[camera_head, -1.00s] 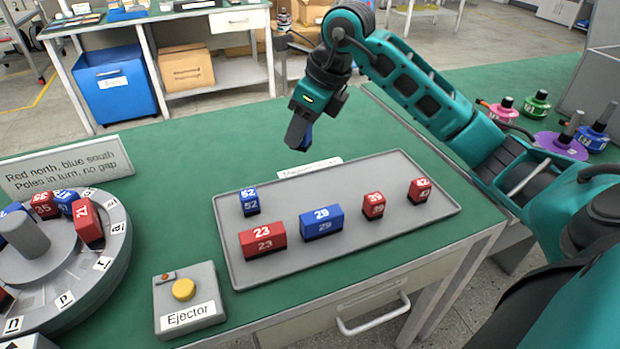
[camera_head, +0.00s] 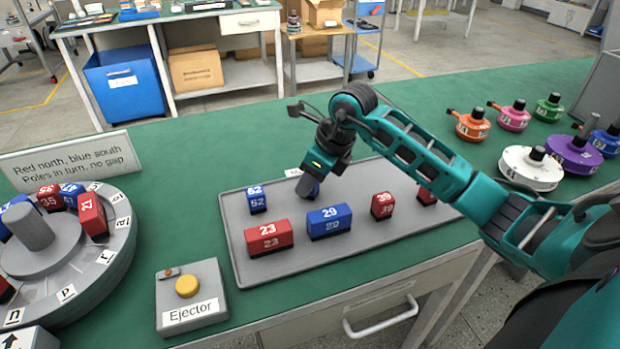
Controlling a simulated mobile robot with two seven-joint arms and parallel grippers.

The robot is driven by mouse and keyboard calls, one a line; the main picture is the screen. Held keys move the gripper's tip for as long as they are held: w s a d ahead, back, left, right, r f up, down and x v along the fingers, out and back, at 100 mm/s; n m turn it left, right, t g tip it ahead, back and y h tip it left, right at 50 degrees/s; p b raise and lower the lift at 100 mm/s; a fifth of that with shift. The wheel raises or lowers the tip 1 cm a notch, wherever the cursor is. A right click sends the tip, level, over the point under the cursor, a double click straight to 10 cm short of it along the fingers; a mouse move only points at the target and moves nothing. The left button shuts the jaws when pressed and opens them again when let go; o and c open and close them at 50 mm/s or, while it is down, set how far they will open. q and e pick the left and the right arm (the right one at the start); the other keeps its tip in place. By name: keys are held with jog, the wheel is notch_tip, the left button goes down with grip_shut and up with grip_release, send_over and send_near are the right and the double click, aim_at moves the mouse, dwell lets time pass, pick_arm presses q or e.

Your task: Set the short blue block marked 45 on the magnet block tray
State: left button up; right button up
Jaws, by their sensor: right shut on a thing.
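My right gripper (camera_head: 306,188) is shut on a small blue block (camera_head: 316,191), mostly hidden by the fingers; its mark cannot be read. I cannot tell whether the held block touches the tray. A red block 23 (camera_head: 268,238) stands at the front left. Another red block (camera_head: 427,193) at the right is partly hidden by my arm. My left gripper is not in view.
A round grey fixture (camera_head: 105,262) with red and blue blocks is at the left, by a sign (camera_head: 66,158). An ejector box (camera_head: 192,297) with a yellow button stands left of the tray. Several coloured hubs (camera_head: 530,168) stand at the right. The tray's front right is bare.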

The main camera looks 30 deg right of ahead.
jog(key=shift+f, duration=0.15)
jog(key=o, duration=1.1)
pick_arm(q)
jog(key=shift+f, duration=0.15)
pick_arm(e)
jog(key=shift+o, duration=0.2)
jog(key=shift+r, duration=0.25)
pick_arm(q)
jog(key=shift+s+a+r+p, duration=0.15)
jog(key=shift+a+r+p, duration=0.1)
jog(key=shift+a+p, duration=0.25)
pick_arm(e)
jog(key=v, duration=1.2)
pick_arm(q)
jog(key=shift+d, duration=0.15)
